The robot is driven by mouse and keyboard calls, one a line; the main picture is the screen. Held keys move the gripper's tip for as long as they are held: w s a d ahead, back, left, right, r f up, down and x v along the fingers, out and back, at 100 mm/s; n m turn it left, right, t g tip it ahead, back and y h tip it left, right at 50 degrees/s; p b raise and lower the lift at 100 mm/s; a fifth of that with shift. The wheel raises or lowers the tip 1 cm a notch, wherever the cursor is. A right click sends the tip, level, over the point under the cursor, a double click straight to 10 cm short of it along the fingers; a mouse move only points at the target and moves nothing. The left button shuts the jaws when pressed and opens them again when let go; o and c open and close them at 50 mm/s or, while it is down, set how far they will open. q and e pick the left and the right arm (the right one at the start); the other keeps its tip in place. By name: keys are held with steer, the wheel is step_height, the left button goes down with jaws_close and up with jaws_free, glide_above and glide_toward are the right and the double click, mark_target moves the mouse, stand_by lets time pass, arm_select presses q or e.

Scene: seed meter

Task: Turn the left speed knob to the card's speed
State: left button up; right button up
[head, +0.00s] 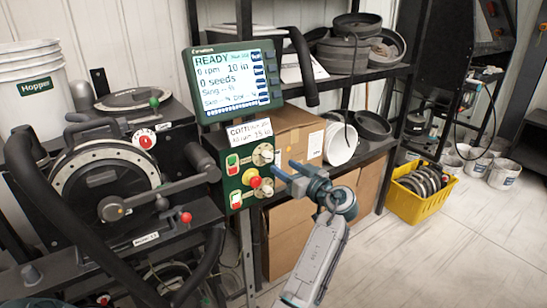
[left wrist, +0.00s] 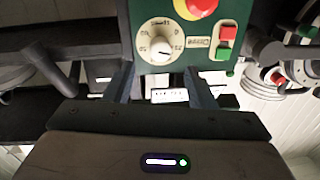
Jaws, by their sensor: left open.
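The green control box (head: 240,166) carries an upper knob (head: 263,154) and a lower knob (head: 267,187), both with pale round dials. A white card (head: 250,133) sits above them under the monitor; its small print is hard to read. My left gripper (head: 283,178) is open and empty, just right of the box. In the left wrist view a white numbered knob (left wrist: 161,41) lies just beyond the open fingers (left wrist: 162,84), apart from them. A pale card-like strip (left wrist: 170,95) shows between the fingers. My right gripper is not in view.
A red mushroom button on a yellow base (head: 255,182) and red-green switches (head: 232,163) sit beside the knobs. The monitor (head: 234,80) reads READY. The seed meter (head: 105,180) stands left. Cardboard boxes (head: 290,235) and shelves are behind; a yellow crate (head: 420,205) is on the floor.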

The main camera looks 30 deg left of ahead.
mark_target(270, 158)
arm_select(q)
steer(key=p+x, duration=0.1)
steer(key=x, duration=0.3)
steer(key=shift+w+a+r, duration=0.1)
steer(key=shift+a+r, duration=0.05)
steer(key=shift+a, duration=0.2)
steer(key=shift+w+a+p, duration=0.2)
steer(key=shift+a+p, duration=0.2)
steer(key=shift+a, duration=0.25)
steer(key=c, duration=1)
steer(key=shift+o, duration=0.2)
steer(key=shift+f, duration=0.2)
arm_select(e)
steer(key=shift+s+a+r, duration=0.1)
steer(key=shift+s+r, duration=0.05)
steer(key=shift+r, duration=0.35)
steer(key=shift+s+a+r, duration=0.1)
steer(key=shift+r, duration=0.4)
